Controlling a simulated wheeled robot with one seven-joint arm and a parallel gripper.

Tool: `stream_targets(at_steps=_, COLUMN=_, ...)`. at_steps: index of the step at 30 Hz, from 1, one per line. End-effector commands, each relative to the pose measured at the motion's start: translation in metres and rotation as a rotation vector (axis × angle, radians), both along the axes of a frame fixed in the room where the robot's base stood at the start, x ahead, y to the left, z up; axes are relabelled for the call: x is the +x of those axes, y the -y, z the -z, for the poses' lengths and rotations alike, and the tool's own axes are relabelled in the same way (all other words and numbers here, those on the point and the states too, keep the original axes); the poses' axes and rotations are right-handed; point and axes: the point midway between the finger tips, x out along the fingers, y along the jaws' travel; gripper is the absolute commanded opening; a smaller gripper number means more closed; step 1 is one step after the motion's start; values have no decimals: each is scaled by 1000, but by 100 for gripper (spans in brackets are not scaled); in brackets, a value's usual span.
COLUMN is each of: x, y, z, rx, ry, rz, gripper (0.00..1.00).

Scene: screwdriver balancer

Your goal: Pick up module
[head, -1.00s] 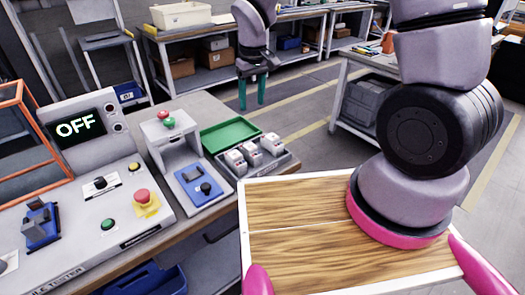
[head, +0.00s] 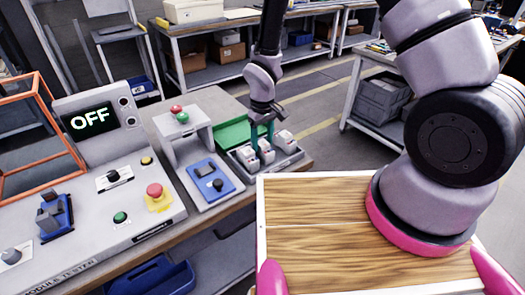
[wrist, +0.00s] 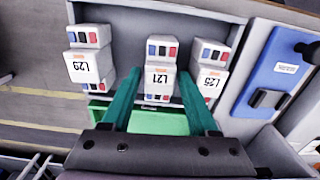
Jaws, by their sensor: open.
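Three white modules with red and blue terminals stand in a row in a grey tray (head: 294,161). In the wrist view they are the left module (wrist: 88,66), the middle module (wrist: 160,76), which reads L21, and the right module (wrist: 209,68). My gripper (wrist: 160,72) is open, with its teal fingers on either side of the middle module. I cannot tell whether they touch it.
A green bin (head: 232,134) lies just behind the tray. A blue switch panel (head: 210,179) and a module tester (head: 100,200) with an OFF display stand to the left. A wooden-topped surface (head: 310,215) is in front.

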Motion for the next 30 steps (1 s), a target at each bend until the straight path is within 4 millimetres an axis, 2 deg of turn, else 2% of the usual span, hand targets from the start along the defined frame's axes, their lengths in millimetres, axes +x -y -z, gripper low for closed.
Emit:
stream_targets(at_steps=1, x=0, y=0, z=9, rx=-1, ry=-2, rz=-1, gripper=60)
stream_targets(at_steps=5, x=1, y=-1, z=22, rx=0, ry=0, rz=-2, gripper=60)
stream_targets(at_steps=13, x=1, y=0, z=25, rx=1, ry=1, rz=0, gripper=60)
stream_targets(at_steps=14, x=1, y=0, z=25, rx=1, ry=1, rz=0, gripper=52)
stream_targets(at_steps=15, x=1, y=0, z=25, rx=1, ry=1, rz=0, gripper=37)
stream_targets(at_steps=18, x=1, y=0, z=25, rx=1, ry=1, rz=0, gripper=0)
stream_targets(at_steps=30, x=2, y=-1, z=19, rx=2, ry=2, rz=0, gripper=0)
